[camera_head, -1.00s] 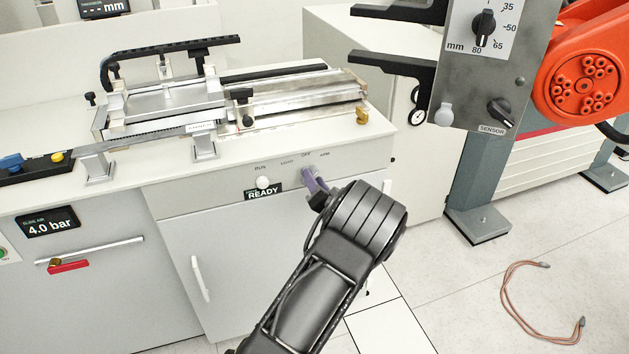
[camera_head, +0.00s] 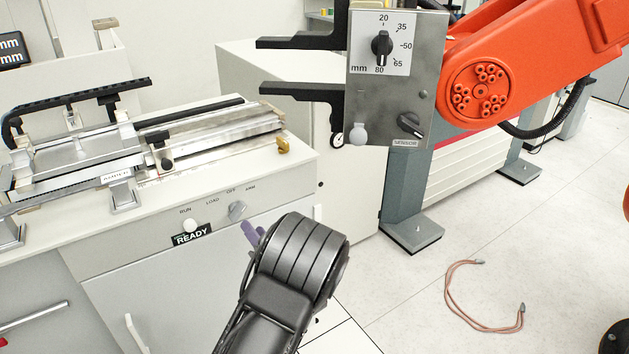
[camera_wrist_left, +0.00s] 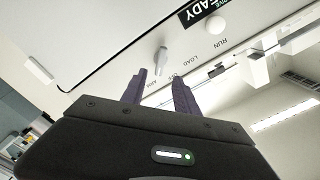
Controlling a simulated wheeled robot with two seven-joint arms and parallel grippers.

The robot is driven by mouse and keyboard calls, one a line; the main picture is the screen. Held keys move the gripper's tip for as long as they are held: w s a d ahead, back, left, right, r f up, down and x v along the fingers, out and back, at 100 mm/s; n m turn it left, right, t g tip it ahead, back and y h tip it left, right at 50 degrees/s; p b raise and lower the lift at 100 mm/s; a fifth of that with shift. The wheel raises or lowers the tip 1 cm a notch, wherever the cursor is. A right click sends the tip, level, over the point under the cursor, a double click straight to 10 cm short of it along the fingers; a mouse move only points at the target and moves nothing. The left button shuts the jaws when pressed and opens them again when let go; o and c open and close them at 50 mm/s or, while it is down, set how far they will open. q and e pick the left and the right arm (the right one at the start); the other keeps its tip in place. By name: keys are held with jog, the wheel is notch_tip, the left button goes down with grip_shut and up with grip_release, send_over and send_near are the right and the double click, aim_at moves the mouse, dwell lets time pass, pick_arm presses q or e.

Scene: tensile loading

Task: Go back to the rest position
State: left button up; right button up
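My left gripper (camera_head: 252,233) shows in the head view with its purple fingers just in front of the cabinet panel, below and right of the grey rotary selector knob (camera_head: 237,211). In the left wrist view its two purple fingers (camera_wrist_left: 160,92) are spread apart with nothing between them. The selector knob (camera_wrist_left: 160,61) stands on the panel beyond the fingertips, apart from them. Its printed labels read RUN, LOAD, OFF and ARM. My right gripper is not in view.
The specimen bench (camera_head: 75,170) with clamps stands at left above a READY sign (camera_head: 191,234). An orange robot arm (camera_head: 520,75) carries a grey sensor box (camera_head: 398,105) with black prongs at the upper right. A pinkish cable (camera_head: 452,298) lies on the open floor at right.

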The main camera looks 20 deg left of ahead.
pick_arm(q)
jog(key=s+d+f+g+h, duration=0.1)
jog(key=s+d+f+h, duration=0.25)
jog(key=f, duration=0.45)
jog(key=s+d+f+g+h, duration=0.1)
jog(key=s+d+f+h, duration=0.2)
jog(key=f, duration=0.5)
jog(key=s+d+f+g+h, duration=0.1)
jog(key=s+d+f+h, duration=0.15)
jog(key=d+f, duration=0.35)
jog(key=s+d+f+g+h, duration=0.3)
jog(key=s+d+h, duration=0.2)
jog(key=s+d, duration=0.5)
jog(key=s+d+f+g+h, duration=0.3)
jog(key=s+d+f+h, duration=0.1)
jog(key=s+d, duration=0.7)
jog(key=shift+s+d+g+h, duration=0.3)
jog(key=shift+s+g+h, duration=0.15)
jog(key=shift+s, duration=0.5)
